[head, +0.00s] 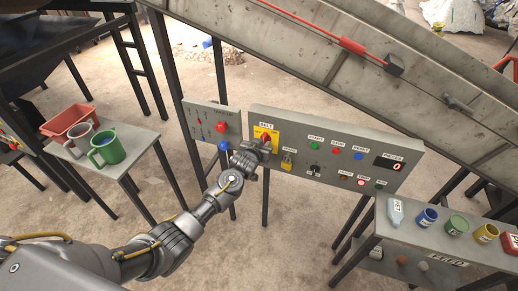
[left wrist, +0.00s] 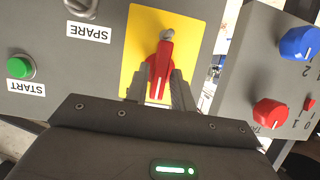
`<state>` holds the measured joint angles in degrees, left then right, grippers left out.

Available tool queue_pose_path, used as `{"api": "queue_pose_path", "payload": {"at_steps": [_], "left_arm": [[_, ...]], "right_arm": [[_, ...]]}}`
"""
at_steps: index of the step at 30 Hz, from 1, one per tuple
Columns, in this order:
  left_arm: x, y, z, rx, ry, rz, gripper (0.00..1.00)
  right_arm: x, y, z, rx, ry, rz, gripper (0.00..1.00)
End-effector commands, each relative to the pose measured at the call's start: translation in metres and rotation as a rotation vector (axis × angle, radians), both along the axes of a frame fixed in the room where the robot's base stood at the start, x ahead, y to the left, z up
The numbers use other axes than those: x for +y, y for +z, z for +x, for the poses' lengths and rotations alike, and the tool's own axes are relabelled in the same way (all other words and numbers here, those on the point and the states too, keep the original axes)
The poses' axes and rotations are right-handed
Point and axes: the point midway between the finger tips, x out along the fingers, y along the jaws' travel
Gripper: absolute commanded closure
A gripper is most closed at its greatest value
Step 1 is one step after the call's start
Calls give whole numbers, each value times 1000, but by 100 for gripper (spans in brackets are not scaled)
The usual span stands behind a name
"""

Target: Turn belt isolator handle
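The belt isolator is a red handle (left wrist: 159,72) on a yellow plate (left wrist: 146,27), near the left end of the grey control panel (head: 340,137). In the left wrist view, the handle lies lengthwise between my fingers. In the head view, the yellow plate (head: 273,131) shows under a BELT label, and my gripper hides most of the handle. My left gripper (head: 262,146) reaches the plate from the front. In the left wrist view its two fingers (left wrist: 160,88) are close against both sides of the handle. My right gripper is in neither view.
A yellow padlock (head: 287,162) hangs just right of the plate. A smaller panel with red and blue knobs (head: 222,127) stands to the left. A side table (head: 135,158) holds mugs and a red bin.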

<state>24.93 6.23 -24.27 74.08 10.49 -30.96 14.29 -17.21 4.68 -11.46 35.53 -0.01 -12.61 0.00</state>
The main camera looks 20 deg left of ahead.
Motion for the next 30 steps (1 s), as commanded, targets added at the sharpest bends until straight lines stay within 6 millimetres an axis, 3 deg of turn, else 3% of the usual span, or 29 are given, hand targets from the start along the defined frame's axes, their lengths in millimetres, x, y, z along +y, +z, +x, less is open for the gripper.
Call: {"api": "queue_pose_path", "payload": {"at_steps": [18,30], "left_arm": [[5,34,-86,0,0,-1,75],[6,39,-95,1,0,1,75]], "right_arm": [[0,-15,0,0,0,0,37],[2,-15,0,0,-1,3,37]]}}
